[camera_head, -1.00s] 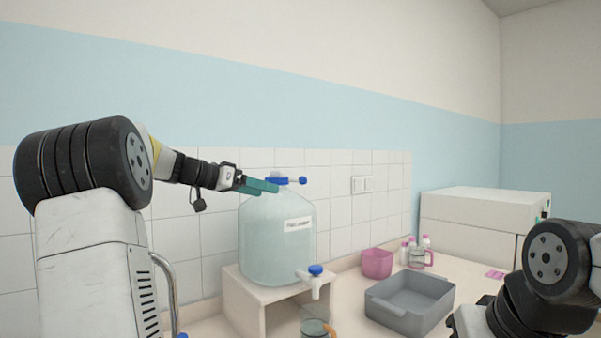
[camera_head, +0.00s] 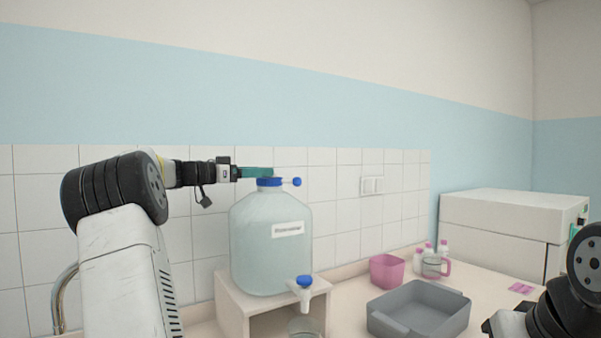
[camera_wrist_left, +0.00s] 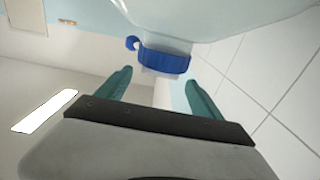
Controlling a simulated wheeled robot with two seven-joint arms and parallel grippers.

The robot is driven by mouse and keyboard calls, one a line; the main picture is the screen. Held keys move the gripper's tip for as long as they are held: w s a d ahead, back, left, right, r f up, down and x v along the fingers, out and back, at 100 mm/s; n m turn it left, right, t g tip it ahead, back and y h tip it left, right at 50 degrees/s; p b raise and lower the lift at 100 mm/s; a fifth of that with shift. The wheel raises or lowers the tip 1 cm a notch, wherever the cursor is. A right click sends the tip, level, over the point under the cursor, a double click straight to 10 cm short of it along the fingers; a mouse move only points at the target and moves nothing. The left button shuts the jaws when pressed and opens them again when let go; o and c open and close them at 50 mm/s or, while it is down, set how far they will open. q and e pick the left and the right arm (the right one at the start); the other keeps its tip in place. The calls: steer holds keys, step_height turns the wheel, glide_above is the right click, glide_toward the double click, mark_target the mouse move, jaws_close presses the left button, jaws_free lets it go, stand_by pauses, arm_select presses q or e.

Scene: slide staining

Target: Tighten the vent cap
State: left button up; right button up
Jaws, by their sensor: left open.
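The blue vent cap (camera_head: 268,183) sits on top of the large translucent carboy (camera_head: 271,250), with a small blue knob (camera_head: 296,182) out to its right. My left gripper (camera_head: 258,172) has teal fingers and comes in from the left, level with or just above the cap's top. In the left wrist view, the picture is inverted and the cap (camera_wrist_left: 163,60) lies ahead of the open fingers (camera_wrist_left: 160,92), roughly between them in the picture. The fingers look empty, and I see no clear contact with the cap. My right gripper is not clearly visible; only part of the right arm shows.
The carboy stands on a cream stand (camera_head: 235,305), its blue-handled spigot (camera_head: 304,288) over a glass vessel (camera_head: 304,328). A grey tray (camera_head: 440,322), a pink container (camera_head: 387,270), small bottles (camera_head: 428,253) and a white appliance (camera_head: 495,235) are to the right. The tiled wall is behind.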

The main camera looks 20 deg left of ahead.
arm_select(q)
steer(key=x, duration=0.7)
jaws_close()
